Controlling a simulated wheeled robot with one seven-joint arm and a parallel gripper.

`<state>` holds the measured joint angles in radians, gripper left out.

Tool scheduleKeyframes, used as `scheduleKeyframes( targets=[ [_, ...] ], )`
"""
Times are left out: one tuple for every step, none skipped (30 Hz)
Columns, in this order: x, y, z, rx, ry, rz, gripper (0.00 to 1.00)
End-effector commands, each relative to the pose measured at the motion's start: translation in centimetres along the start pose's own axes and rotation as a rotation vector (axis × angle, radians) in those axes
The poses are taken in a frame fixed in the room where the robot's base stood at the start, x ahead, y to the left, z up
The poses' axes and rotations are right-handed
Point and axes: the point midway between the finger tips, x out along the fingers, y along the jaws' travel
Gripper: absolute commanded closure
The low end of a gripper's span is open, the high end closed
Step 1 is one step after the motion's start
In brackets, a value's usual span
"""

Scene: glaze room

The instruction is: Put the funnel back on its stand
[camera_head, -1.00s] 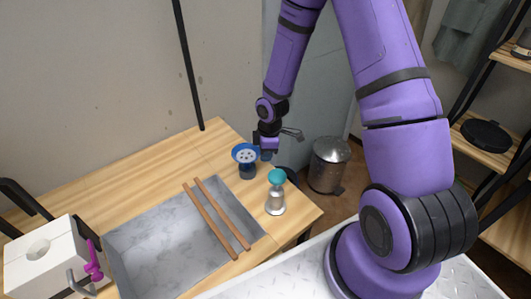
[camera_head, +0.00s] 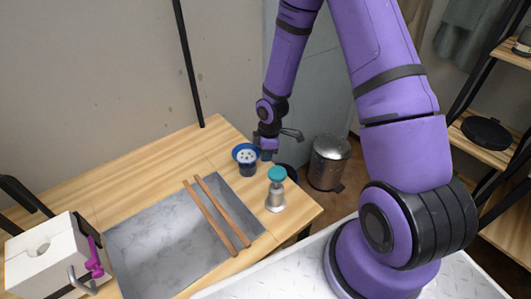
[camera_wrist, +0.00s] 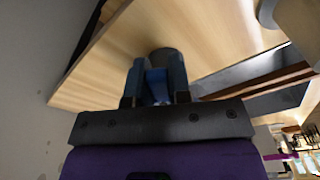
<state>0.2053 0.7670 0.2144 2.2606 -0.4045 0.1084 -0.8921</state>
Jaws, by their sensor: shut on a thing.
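The blue funnel (camera_head: 246,152), with pale spots inside its rim, is at the top of a dark blue, cup-like stand (camera_head: 248,170) near the table's back right edge. I cannot tell whether it is fully seated. My gripper (camera_head: 267,152) is just right of it, shut on a blue part that seems to belong to the funnel. In the wrist view my gripper (camera_wrist: 156,82) has a blue piece, the funnel (camera_wrist: 157,88), between its fingers. A grey round top (camera_wrist: 166,57) shows just beyond, partly hidden by the fingers.
A silver bottle with a teal top (camera_head: 276,192) stands close in front. Two wooden sticks (camera_head: 216,218) lie across a grey basin (camera_head: 165,240). A white box (camera_head: 40,255) is at left. A metal bin (camera_head: 328,165) stands beyond the table. The table's back left is clear.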

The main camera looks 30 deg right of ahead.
Motion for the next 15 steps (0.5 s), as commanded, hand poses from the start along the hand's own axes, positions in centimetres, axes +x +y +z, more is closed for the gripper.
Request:
scheduleKeyframes(
  targets=[
    [0.0, 0.01, 0.0, 0.0, 0.0, 0.0, 1.0],
    [-0.01, 0.01, 0.0, 0.0, 0.0, 0.0, 1.0],
    [0.0, 0.01, 0.0, 0.0, 0.0, 0.0, 1.0],
    [0.0, 0.01, 0.0, 0.0, 0.0, 0.0, 1.0],
    [0.02, 0.01, 0.0, 0.0, 0.0, 0.0, 1.0],
    [0.05, 0.0, 0.01, 0.0, 0.0, 0.0, 1.0],
    [0.08, 0.0, 0.01, 0.0, 0.0, 0.0, 1.0],
    [0.12, 0.0, 0.02, 0.0, 0.0, 0.0, 1.0],
    [0.18, 0.0, 0.03, 0.0, 0.0, 0.0, 1.0],
    [0.24, 0.0, 0.04, 0.0, 0.0, 0.0, 1.0],
    [0.3, 0.0, 0.04, 0.0, 0.0, 0.0, 1.0],
    [0.39, 0.0, 0.06, 0.0, 0.0, 0.0, 1.0],
    [0.46, 0.0, 0.07, 0.001, 0.0, -0.001, 1.0],
    [0.53, 0.0, 0.08, 0.001, 0.0, -0.001, 1.0],
    [0.62, 0.0, 0.1, 0.001, 0.0, 0.0, 1.0]
  ],
)
